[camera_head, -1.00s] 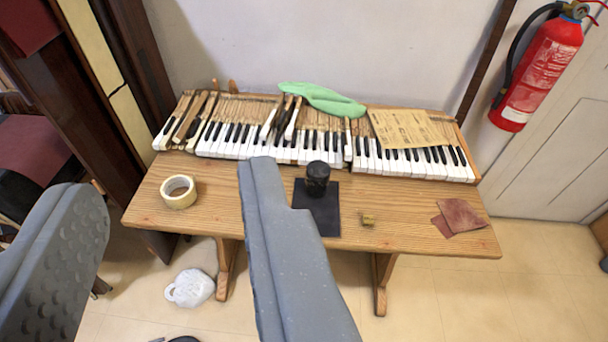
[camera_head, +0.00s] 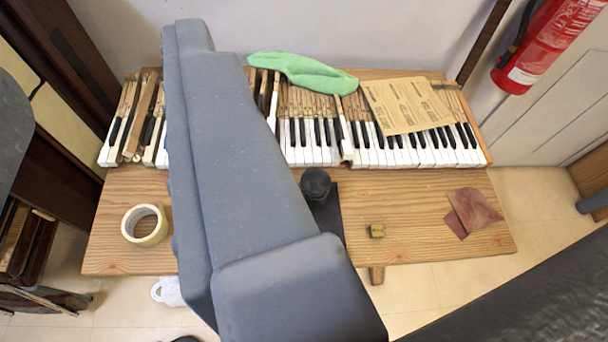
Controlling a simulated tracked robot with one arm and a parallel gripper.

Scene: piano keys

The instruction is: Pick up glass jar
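A small dark, round-topped jar (camera_head: 316,184) stands upright on a black square sheet (camera_head: 333,222) near the middle of the wooden table. It looks black, and I cannot tell whether it is glass. The grey part of my arm and gripper (camera_head: 230,170) crosses the view left of the jar and hides the table, some keys and part of the black sheet. A second grey part of mine shows at the left edge. I see nothing held, and the fingertips cannot be made out clearly.
The table (camera_head: 400,205) holds a tape roll (camera_head: 144,224), a small brass block (camera_head: 376,231) and brown sandpaper pieces (camera_head: 474,211). Piano keys (camera_head: 420,150) line its back, with a green cloth (camera_head: 303,73) and a tan paper sheet (camera_head: 405,104) on them. A fire extinguisher (camera_head: 550,42) hangs at right.

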